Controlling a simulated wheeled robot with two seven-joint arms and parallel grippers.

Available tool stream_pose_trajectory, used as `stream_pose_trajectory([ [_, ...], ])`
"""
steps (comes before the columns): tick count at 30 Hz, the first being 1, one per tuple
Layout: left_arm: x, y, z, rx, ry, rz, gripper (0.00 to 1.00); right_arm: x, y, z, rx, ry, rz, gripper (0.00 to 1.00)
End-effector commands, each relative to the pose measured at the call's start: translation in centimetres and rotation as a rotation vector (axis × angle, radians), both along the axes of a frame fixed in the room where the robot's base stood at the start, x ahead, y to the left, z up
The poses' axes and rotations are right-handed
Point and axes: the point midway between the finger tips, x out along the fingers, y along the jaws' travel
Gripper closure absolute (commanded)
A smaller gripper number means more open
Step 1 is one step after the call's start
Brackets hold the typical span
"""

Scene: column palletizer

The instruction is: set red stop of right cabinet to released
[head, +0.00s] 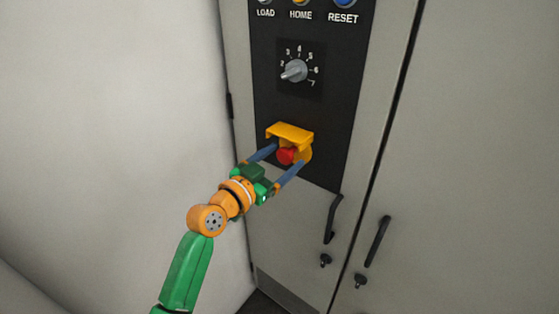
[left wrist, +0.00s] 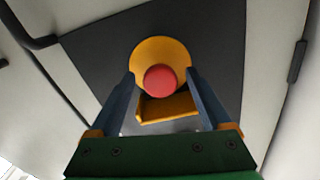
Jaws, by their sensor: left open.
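The red stop (head: 287,156) is a round red button on a yellow base under a yellow hood (head: 289,134), low on the cabinet's black panel. In the left wrist view the red stop (left wrist: 160,81) sits centred on its round yellow base (left wrist: 160,47), with the yellow hood (left wrist: 168,108) below it in that picture. My left gripper (head: 277,164) is open, its two blue fingers on either side of the red button. In the left wrist view the left gripper (left wrist: 160,86) shows a gap between each finger and the button. My right gripper is not in view.
Above the stop are a numbered rotary knob (head: 294,71) and buttons labelled LOAD, HOME and RESET (head: 344,3). Black door handles (head: 333,219) (head: 377,241) and small latches are at lower right. A pale wall (head: 110,110) stands to the left.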

Motion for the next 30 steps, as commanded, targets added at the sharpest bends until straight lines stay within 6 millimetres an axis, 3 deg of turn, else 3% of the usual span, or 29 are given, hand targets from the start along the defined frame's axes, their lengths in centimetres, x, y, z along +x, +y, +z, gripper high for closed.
stream_pose_trajectory([
  [13,-5.3,4.0,-0.2,0.002,0.001,0.001,0.19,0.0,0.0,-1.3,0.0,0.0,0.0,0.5],
  [30,-5.7,4.2,-0.1,0.0,0.001,0.0,0.19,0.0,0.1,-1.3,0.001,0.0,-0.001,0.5],
])
